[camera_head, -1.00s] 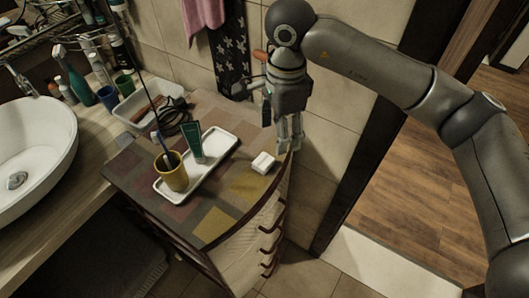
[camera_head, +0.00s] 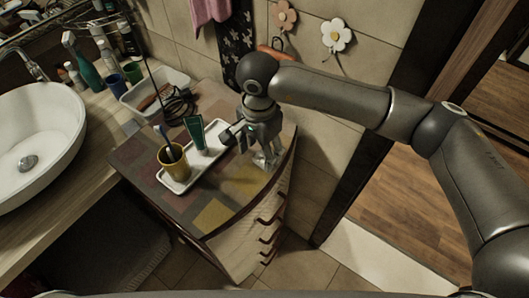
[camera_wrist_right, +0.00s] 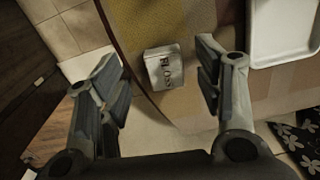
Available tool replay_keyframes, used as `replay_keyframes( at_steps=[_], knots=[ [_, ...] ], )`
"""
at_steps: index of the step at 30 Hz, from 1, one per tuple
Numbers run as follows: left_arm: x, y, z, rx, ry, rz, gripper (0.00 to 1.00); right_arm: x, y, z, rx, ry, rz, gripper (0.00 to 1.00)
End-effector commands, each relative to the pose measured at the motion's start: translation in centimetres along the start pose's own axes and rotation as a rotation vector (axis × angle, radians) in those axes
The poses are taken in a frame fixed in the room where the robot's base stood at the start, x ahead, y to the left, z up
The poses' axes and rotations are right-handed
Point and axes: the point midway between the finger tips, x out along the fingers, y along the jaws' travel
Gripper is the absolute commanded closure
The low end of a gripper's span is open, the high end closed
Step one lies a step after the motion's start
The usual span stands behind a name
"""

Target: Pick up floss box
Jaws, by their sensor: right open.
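The floss box (camera_wrist_right: 164,67) is a small white box with dark lettering. In the right wrist view it lies on the patterned cabinet top (camera_wrist_right: 195,110), between and slightly beyond the spread fingers, closer to the right-hand finger. My right gripper (camera_head: 265,158) is open and points down over the right part of the cabinet top. My left gripper is not in view.
A white tray (camera_head: 178,186) with a yellow cup (camera_head: 173,167) and a green tube (camera_head: 195,132) stands just left of the gripper. A white basket (camera_head: 163,82) and a sink (camera_head: 35,140) are farther left. The tiled wall is behind the cabinet.

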Motion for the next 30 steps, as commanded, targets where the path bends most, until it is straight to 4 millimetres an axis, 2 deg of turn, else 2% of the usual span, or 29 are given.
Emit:
replay_keyframes(
  at_steps=[1, 7, 15, 25, 30],
  knots=[
    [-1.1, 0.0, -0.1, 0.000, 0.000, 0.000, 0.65, 0.3, -0.1, 0.2, 0.000, -0.004, 0.004, 0.39],
    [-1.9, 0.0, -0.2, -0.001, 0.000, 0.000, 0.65, 2.8, -0.2, 0.2, 0.001, -0.001, 0.002, 0.39],
    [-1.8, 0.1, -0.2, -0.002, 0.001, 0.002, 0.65, 3.3, -0.3, 0.1, 0.000, 0.000, 0.000, 0.39],
    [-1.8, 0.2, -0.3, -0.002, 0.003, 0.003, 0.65, 3.3, -0.3, 0.1, 0.000, 0.000, 0.000, 0.80],
    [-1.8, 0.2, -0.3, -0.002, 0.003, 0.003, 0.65, 3.3, -0.3, 0.1, 0.000, 0.000, 0.000, 0.81]
  ],
)
